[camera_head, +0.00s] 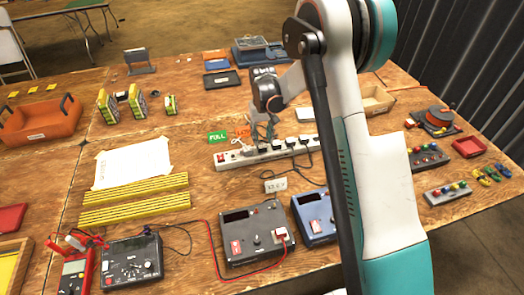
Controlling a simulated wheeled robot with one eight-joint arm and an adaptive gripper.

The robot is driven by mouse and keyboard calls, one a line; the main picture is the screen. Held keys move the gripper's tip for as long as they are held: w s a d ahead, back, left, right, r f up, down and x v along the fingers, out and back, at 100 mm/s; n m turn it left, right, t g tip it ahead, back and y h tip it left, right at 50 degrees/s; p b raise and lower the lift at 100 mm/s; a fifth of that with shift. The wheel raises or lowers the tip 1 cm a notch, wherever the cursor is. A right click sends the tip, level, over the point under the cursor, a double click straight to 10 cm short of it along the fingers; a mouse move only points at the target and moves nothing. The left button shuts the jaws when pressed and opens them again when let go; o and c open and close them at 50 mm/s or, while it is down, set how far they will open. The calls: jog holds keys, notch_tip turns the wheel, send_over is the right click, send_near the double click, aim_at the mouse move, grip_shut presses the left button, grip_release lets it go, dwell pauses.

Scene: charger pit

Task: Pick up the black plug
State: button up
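A white power strip (232,158) lies near the middle of the wooden table, with a red switch at its left end. Several small dark plugs stand in its sockets, one of them a black plug (304,140) toward the right end with a dark cable. My gripper (262,138) points down over the left-middle part of the strip. It hides part of the strip and perhaps a plug behind it. Its fingers are small and dark here, so I cannot tell whether they are open or touch a plug.
Grey (255,235) and blue (315,215) charger boxes stand in front of the strip. A green FULL card (218,137) lies behind it. An orange tray (40,122) is at the left. A white sheet (132,163) and yellow rulers (135,198) lie left of the strip.

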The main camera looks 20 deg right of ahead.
aim_at(262, 146)
jog(key=f, duration=0.1)
jog(key=f+b, duration=0.1)
jog(key=f, duration=0.1)
jog(key=f+b, duration=0.1)
jog(key=f, duration=0.1)
jog(key=shift+s+a, duration=0.1)
jog(key=shift+s, duration=0.15)
jog(key=shift+r, duration=0.15)
jog(key=shift+c, duration=0.2)
jog(key=c, duration=0.7)
jog(key=shift+r, duration=0.15)
